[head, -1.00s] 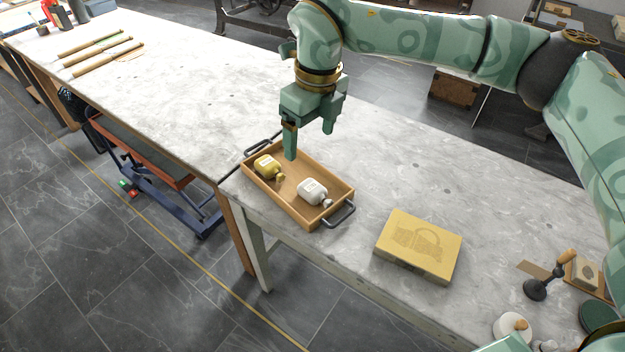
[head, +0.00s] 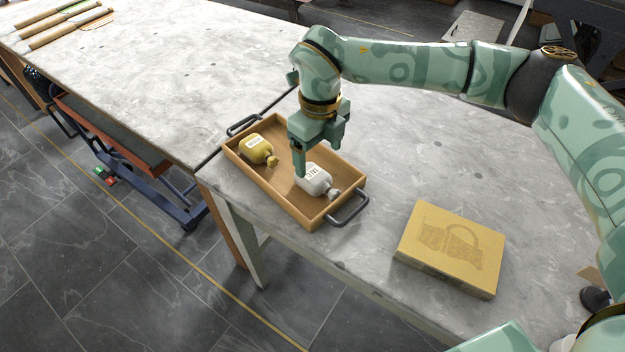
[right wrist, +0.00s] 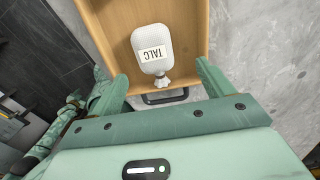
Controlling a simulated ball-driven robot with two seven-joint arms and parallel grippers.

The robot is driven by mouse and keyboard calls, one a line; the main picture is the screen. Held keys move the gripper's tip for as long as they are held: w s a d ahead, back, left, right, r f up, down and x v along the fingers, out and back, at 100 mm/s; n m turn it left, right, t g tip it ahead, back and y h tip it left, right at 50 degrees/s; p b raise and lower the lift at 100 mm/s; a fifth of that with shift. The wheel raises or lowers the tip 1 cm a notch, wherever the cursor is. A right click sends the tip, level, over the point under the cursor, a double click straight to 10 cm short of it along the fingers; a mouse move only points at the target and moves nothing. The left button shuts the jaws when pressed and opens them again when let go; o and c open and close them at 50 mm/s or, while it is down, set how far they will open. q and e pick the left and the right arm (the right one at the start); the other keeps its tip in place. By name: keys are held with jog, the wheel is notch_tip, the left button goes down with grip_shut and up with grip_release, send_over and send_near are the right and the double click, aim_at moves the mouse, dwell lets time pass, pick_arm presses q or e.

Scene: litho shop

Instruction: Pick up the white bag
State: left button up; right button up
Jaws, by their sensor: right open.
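The white bag (head: 314,180) lies in the right part of a wooden tray, its tied neck toward the tray's right end.
The wooden tray (head: 289,203) has dark handles and stands near the table's edge. A yellow bag (head: 258,148) lies in its left part. A yellow box (head: 451,247) lies to the right.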

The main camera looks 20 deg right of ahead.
aim_at(314, 174)
jog(key=shift+f, duration=0.95)
jog(key=f+b, duration=0.2)
jog(key=f, duration=0.1)
jog(key=a+f+b, duration=0.1)
jog(key=f, duration=0.1)
jog(key=shift+f, duration=0.2)
jog(key=shift+r, duration=0.15)
jog(key=shift+c, duration=0.7)
pick_arm(q)
jog(key=f, duration=0.1)
jog(key=s+f, duration=0.1)
jog(key=shift+s+f, duration=0.1)
jog(key=shift+f, duration=0.3)
pick_arm(e)
jog(key=c, duration=1)
